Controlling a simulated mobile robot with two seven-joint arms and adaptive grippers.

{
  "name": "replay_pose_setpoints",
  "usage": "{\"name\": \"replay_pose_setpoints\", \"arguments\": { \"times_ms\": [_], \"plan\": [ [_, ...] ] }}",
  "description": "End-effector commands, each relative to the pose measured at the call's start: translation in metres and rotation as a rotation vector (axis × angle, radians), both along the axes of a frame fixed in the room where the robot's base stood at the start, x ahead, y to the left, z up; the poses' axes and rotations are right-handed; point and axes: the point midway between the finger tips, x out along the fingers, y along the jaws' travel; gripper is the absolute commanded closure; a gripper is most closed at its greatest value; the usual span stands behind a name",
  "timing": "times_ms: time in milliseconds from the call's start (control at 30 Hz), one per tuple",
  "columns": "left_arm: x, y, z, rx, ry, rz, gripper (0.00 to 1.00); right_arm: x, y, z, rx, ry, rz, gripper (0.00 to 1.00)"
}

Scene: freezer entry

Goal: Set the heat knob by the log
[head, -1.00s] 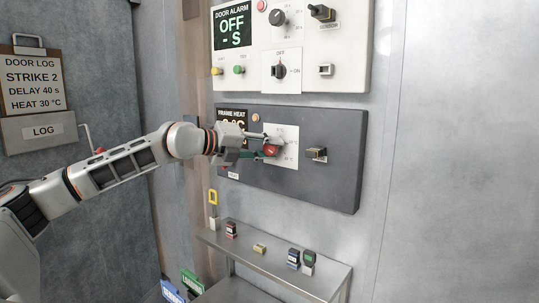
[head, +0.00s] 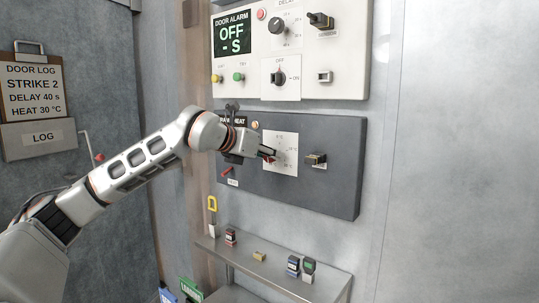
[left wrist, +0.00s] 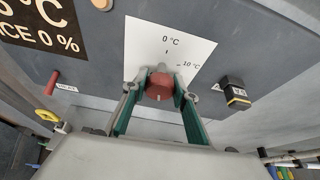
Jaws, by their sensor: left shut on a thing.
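The red heat knob (left wrist: 160,88) sits on a white dial plate (left wrist: 175,50) marked 0 °C and 10 °C in the left wrist view. My left gripper (left wrist: 160,84) is shut on the knob, one finger on each side. In the head view my left gripper (head: 268,154) reaches the dial plate (head: 285,160) on the grey frame heat panel (head: 340,165), and the knob is mostly hidden. The door log (head: 33,92) reads STRIKE 2, DELAY 40 s, HEAT 30 °C. The heat display (left wrist: 40,25) is cut off in the wrist view.
A black switch (head: 316,158) sticks out right of the dial, and a red lever (head: 227,172) below left. The door alarm panel (head: 345,60) is above. A metal shelf (head: 270,275) with small items is below. The wall at right is clear.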

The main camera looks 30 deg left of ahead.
Motion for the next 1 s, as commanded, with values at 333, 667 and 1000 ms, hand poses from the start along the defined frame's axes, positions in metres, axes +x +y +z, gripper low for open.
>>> {"name": "replay_pose_setpoints", "arguments": {
  "times_ms": [333,667,1000],
  "plan": [
    [0.000,-0.003,-0.005,0.324,-0.017,-0.003,0.94,0.001,0.000,-0.002,0.000,-0.003,0.000,0.60],
    [0.000,-0.002,-0.008,0.584,-0.038,-0.002,0.94,0.000,0.000,-0.024,0.001,-0.001,0.000,0.60],
    [0.000,-0.002,-0.008,0.723,-0.046,-0.003,0.94,-0.005,0.000,-0.050,0.000,0.015,0.000,0.60]
  ]
}}
